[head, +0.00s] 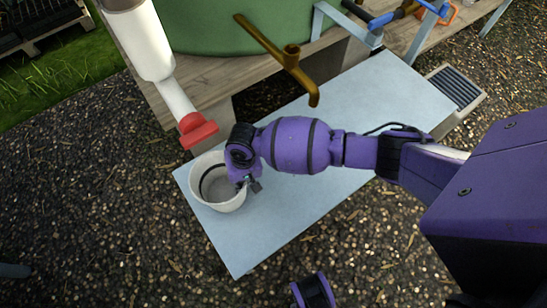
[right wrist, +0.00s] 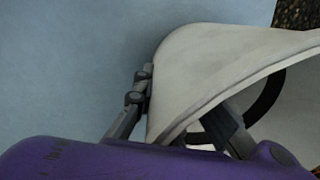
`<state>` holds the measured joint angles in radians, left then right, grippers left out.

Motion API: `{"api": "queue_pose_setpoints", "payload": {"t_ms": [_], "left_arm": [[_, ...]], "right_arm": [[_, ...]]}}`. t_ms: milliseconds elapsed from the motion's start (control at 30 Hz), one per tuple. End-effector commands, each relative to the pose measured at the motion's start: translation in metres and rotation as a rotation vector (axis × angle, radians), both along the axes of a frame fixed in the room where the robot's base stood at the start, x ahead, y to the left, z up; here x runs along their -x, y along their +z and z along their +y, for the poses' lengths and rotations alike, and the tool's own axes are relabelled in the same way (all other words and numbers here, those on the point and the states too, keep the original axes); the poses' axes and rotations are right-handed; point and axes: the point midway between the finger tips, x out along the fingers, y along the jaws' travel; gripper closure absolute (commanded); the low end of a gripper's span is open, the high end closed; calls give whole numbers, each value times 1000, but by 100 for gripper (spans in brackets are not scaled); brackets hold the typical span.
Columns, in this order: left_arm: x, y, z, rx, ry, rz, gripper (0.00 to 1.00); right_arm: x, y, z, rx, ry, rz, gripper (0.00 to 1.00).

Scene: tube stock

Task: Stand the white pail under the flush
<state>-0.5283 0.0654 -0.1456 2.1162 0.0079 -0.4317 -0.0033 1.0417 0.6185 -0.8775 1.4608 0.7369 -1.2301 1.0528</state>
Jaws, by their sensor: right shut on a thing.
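The white pail (head: 227,204) is at the left end of a pale blue-grey slab, open side up. My right gripper (head: 249,184) is shut on the right side of its rim. In the right wrist view, one finger is outside the pail's wall (right wrist: 215,65) and the other inside. I cannot tell whether the pail's base touches the slab. The flush, a white pipe (head: 150,45) with a red end (head: 197,130), slopes down from the upper left. Its red end is just above and left of the pail in the picture. My left gripper is not in view.
The slab (head: 320,150) has bare room right of the pail. A brown tap (head: 290,66) juts over it from a green tank (head: 215,25) on a wooden stand (head: 205,78). A grated drain (head: 455,88) is at the right. Gravel surrounds the slab.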

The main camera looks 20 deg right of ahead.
Motion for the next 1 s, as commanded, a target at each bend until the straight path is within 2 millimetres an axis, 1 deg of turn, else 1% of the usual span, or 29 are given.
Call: {"api": "queue_pose_setpoints", "payload": {"t_ms": [33,233,467,500,633,867,933,1000], "left_arm": [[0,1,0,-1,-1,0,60],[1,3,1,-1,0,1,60],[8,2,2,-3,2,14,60],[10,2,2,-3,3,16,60],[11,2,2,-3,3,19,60],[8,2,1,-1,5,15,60],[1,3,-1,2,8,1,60],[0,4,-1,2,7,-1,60]], "right_arm": [[-3,2,2,-2,0,-5,100],[-3,-1,1,-1,0,-5,100],[-3,-3,1,0,2,-4,100],[-2,-3,1,0,2,-4,85],[-2,-3,1,0,2,-4,68],[-3,-2,1,0,1,-5,67],[-3,-2,1,0,2,-4,67],[-3,1,0,0,1,-5,67]]}}
